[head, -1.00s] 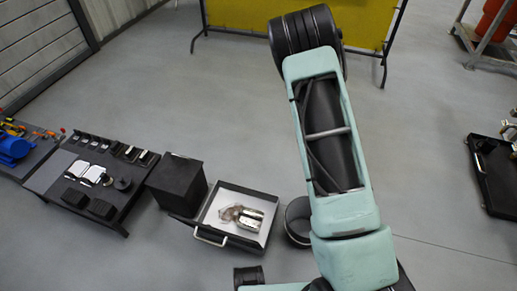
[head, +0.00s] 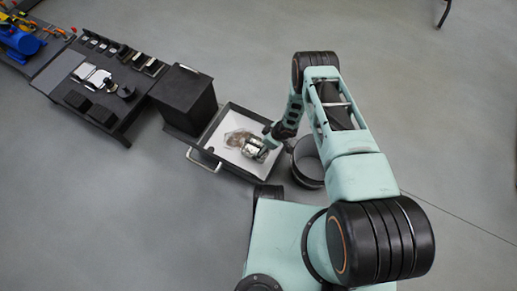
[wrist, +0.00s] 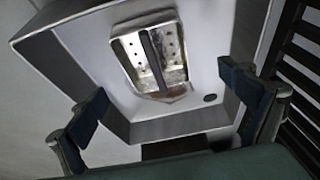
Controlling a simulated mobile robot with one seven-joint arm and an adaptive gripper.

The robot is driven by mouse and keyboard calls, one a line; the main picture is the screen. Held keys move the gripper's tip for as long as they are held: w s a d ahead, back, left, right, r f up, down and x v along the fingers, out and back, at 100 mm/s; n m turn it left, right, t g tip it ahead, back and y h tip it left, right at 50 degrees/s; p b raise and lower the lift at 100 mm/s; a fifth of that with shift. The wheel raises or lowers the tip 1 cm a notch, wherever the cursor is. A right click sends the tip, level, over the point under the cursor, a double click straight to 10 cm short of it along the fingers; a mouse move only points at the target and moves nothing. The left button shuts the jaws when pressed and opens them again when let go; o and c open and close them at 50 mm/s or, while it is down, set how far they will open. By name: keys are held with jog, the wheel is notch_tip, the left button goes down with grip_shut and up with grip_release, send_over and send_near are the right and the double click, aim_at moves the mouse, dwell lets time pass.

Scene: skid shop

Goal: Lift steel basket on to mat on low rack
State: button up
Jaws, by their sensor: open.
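The steel basket (head: 254,150) is a small shiny metal box in a white-lined, dark-rimmed tray (head: 196,143). In the wrist view the basket (wrist: 175,66) has perforated walls and a dark bar handle across its middle. My gripper (wrist: 166,98) is open, its two fingers apart on either side of the view, with the basket between and beyond them. In the head view my gripper (head: 272,136) is at the basket's upper right and hides part of it. A low dark rack (head: 125,135) stands at the left with several items on it. I cannot make out a mat there.
A black box (head: 185,98) stands between the tray and the rack. A round dark bin (head: 308,170) is right of the tray, close to my arm. A blue machine (head: 18,38) sits at the far left. The floor above and right is open.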

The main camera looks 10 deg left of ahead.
aim_at(258, 146)
jog(key=b+x, duration=0.1)
jog(key=x, duration=0.2)
jog(key=shift+w+b+x, duration=0.25)
jog(key=shift+b+x, duration=0.65)
jog(key=shift+x, duration=0.4)
jog(key=shift+w+b+x, duration=0.2)
jog(key=shift+b+x, duration=0.65)
jog(key=shift+x, duration=0.45)
jog(key=shift+d+f, duration=0.15)
jog(key=shift+f, duration=0.1)
jog(key=shift+c, duration=0.2)
jog(key=c, duration=1.3)
